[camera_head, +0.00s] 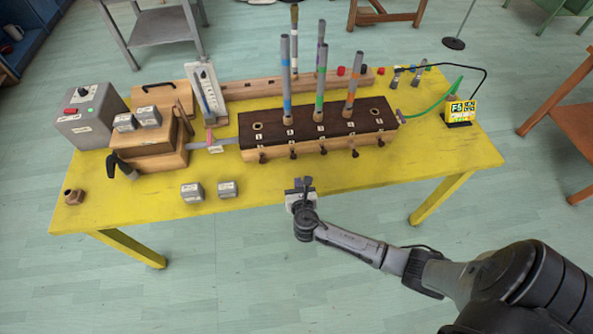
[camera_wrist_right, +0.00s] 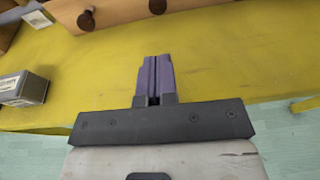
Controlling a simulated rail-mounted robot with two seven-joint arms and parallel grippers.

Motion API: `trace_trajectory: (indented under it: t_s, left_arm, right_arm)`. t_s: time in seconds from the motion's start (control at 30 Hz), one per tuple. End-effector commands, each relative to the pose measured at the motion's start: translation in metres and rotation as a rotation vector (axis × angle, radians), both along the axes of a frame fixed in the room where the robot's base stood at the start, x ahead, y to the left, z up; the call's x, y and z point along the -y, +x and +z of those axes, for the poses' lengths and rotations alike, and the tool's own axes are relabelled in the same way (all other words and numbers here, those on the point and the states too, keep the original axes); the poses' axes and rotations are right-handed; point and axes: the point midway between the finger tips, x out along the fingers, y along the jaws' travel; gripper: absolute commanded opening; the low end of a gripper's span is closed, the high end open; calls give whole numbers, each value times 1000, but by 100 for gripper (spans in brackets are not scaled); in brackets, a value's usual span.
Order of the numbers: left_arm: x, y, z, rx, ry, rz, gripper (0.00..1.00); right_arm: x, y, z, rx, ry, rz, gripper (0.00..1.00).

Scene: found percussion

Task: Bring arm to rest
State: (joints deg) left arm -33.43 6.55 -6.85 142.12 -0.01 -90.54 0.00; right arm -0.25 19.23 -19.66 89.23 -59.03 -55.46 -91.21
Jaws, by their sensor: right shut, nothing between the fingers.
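My right arm (camera_head: 350,242) reaches in from the lower right in the head view. My right gripper (camera_head: 300,184) is at the front edge of the yellow table (camera_head: 400,172), in front of the wooden pipe box. In the right wrist view the purple-grey fingers (camera_wrist_right: 155,76) are closed together with nothing between them, pointing at the yellow tabletop. Whether they touch the table cannot be told. My left gripper is not in either view.
The pipe box (camera_head: 350,134) has upright pipes and a row of knobs. Two small grey weights (camera_head: 192,192) (camera_head: 228,188) lie left of the gripper. A grey box (camera_head: 92,115) and wooden bellows (camera_head: 150,150) stand at left, a display (camera_head: 460,112) at right. The table's front right is clear.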

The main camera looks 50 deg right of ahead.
Motion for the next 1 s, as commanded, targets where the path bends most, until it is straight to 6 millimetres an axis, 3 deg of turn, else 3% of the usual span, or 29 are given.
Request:
trace_trajectory:
  t_s: [0.3, 0.77, 1.0]
  left_arm:
    - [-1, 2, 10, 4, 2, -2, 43]
    - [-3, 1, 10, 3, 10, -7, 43]
    - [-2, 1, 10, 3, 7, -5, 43]
  right_arm:
    - [-25, -32, 11, -1, -1, 0, 0]
    - [-30, -39, 13, 9, 11, -4, 0]
    - [-24, -44, 11, 201, 266, -143, 0]
